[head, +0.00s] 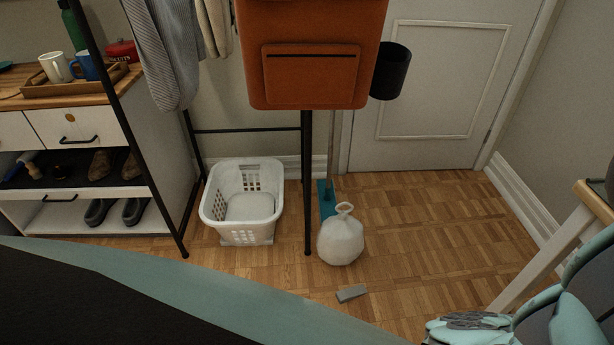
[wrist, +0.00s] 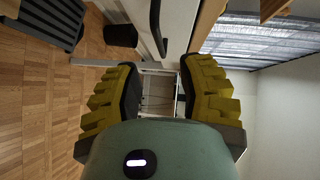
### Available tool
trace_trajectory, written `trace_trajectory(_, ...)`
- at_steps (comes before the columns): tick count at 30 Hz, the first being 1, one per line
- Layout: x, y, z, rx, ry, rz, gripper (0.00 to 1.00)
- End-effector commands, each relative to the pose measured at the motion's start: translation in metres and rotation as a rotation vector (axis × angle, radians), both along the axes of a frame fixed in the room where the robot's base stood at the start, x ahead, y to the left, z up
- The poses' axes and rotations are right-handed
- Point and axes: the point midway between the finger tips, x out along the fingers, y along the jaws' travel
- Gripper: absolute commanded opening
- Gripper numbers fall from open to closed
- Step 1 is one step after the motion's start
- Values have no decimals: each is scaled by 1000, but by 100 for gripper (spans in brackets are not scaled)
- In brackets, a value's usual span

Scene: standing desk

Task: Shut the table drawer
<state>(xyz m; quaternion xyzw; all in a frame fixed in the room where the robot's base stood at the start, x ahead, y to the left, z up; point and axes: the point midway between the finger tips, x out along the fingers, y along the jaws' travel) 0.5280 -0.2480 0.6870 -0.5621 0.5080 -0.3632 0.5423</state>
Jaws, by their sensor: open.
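In the wrist view, a white drawer front (wrist: 178,22) with a curved black handle (wrist: 156,28) shows at the top, beside a wooden tabletop edge (wrist: 207,22). How far the drawer stands out cannot be told. My gripper (wrist: 157,72) is open and empty, its two yellow-padded fingers spread apart, with the handle beyond them in the picture. In the head view, the table (head: 597,200) with a wooden top and white leg is cut off at the right edge, and its drawer is not visible. Part of my arm shows at the lower right there.
A shoe cabinet (head: 80,130) with a closed-looking handled drawer stands at the left. A white laundry basket (head: 242,200), a tied white bag (head: 341,240) and a small grey block (head: 352,293) are on the floor. The floor before the door (head: 440,80) is clear.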

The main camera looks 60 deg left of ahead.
Motion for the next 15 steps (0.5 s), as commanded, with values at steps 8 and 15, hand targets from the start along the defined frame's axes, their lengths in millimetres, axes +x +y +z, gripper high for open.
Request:
trace_trajectory(8,12,-55,-7,-3,-1,-3,39)
trace_trajectory(15,16,-75,-12,0,1,-2,39)
